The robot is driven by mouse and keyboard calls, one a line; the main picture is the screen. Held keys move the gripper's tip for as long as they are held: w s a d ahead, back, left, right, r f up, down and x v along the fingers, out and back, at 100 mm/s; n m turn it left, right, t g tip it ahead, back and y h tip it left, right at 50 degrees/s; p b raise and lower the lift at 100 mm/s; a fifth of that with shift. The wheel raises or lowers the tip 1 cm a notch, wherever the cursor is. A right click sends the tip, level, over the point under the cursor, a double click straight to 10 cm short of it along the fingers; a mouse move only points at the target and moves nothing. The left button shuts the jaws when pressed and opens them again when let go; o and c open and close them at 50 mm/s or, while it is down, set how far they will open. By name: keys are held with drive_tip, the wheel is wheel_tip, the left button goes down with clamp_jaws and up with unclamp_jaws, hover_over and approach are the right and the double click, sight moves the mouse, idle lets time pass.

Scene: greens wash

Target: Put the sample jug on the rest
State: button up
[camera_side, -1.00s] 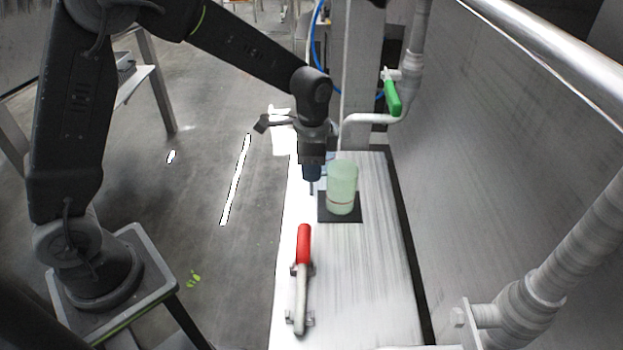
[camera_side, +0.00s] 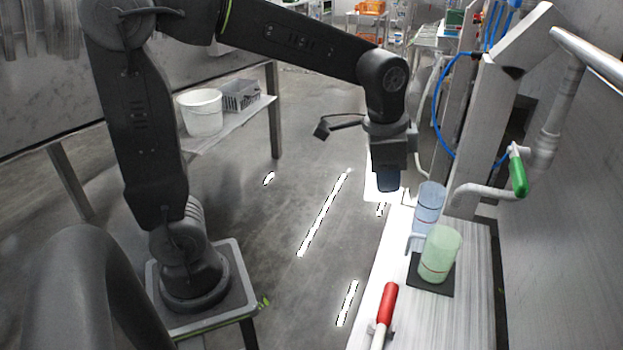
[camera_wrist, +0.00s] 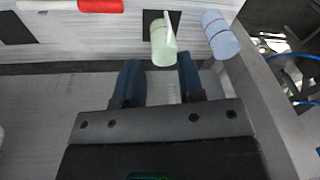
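A translucent green jug (camera_side: 440,254) with a red line stands upright on a dark square pad (camera_side: 432,287) on the bench. A translucent blue jug (camera_side: 428,203) stands just behind it, off the pad. Which one is the sample jug I cannot tell. In the wrist view the green jug (camera_wrist: 163,48) shows beyond my fingertips, with the blue jug (camera_wrist: 220,36) to its right. The pad (camera_wrist: 176,18) is partly hidden there. My gripper (camera_side: 388,184) is above the bench's far left edge, apart from both jugs. In the wrist view my gripper (camera_wrist: 160,72) is open and empty.
A red-handled lever (camera_side: 387,304) lies at the front of the narrow bench (camera_side: 468,310). A pipe with a green valve handle (camera_side: 518,172) and a metal wall stand right. Another dark patch (camera_wrist: 14,28) shows left in the wrist view. Open floor lies left.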

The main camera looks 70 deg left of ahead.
drive_tip(key=s+a+r+n+t, duration=0.1)
drive_tip(key=s+n+t, duration=0.2)
drive_tip(key=s, duration=1.1)
drive_tip(key=n, duration=0.2)
drive_tip(key=shift+a+r+n+t, duration=0.15)
drive_tip(key=shift+a+n+t, duration=0.15)
drive_tip(key=shift+n, duration=0.1)
